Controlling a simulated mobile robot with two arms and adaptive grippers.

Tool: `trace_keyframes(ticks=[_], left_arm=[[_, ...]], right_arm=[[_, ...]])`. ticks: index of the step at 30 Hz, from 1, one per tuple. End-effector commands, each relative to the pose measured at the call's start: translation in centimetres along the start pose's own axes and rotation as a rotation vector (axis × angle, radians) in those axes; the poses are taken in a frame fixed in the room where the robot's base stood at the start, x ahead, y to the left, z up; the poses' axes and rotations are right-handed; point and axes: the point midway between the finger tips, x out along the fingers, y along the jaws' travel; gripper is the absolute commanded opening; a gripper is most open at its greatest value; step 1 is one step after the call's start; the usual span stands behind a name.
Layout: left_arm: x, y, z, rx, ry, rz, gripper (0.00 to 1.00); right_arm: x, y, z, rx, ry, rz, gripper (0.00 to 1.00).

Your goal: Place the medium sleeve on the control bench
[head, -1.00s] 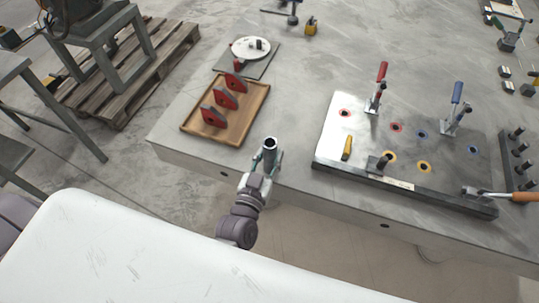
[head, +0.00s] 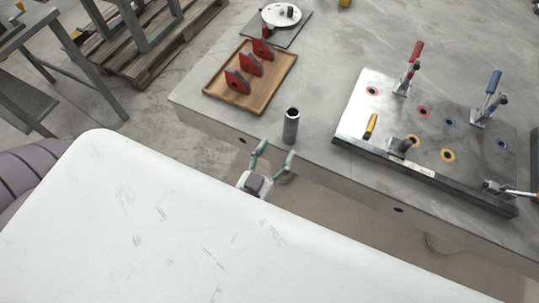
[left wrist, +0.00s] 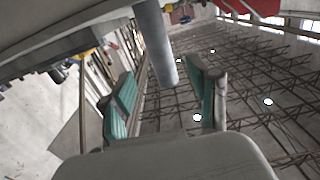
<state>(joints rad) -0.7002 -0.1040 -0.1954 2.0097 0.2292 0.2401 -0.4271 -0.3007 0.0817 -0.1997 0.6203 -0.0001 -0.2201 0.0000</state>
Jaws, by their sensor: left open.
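The medium sleeve, a grey metal tube (head: 291,127), stands upright on the grey control bench (head: 320,95) near its front edge. My left gripper (head: 272,156) is open just in front of the bench edge, its green-padded fingers apart and the sleeve beyond them, not held. In the left wrist view the sleeve (left wrist: 156,43) shows beyond and between the two spread fingers (left wrist: 163,95). My right gripper does not show.
A wooden tray (head: 268,88) with red angled blocks lies to the left of the sleeve. A metal fixture plate (head: 378,100) with red- and blue-handled clamps lies to the right. A round white disc (head: 281,15) sits on a dark plate at the back.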

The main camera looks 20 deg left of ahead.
Motion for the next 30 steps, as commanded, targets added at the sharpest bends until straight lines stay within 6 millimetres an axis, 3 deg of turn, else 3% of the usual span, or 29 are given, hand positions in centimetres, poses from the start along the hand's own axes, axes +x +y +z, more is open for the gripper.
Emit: trace_keyframes(ticks=[6,15,17,19,20,23,26,27,30], left_arm=[[-2.8,0.0,0.1,0.001,-0.001,0.001,0.61],[-3.3,0.0,0.0,0.000,0.001,0.001,0.61],[-3.2,0.1,0.4,0.000,-0.009,0.005,0.61],[-3.2,0.6,2.3,0.001,-0.046,0.023,0.61],[-3.2,0.9,3.6,0.002,-0.073,0.036,0.61],[-3.9,2.1,10.5,0.012,-0.217,0.096,0.61],[-5.8,2.9,19.7,0.026,-0.424,0.160,0.61],[-7.0,2.9,23.3,0.034,-0.514,0.181,0.61],[-10.8,1.8,31.6,0.057,-0.738,0.213,0.61]], right_arm=[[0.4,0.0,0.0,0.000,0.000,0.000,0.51],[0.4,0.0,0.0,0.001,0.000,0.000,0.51],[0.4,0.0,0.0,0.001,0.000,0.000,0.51],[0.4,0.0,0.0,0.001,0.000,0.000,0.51],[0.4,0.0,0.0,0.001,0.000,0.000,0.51],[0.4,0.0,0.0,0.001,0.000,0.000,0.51],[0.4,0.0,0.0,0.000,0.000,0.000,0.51],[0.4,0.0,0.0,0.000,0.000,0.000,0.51],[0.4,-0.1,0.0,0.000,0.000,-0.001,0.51]])
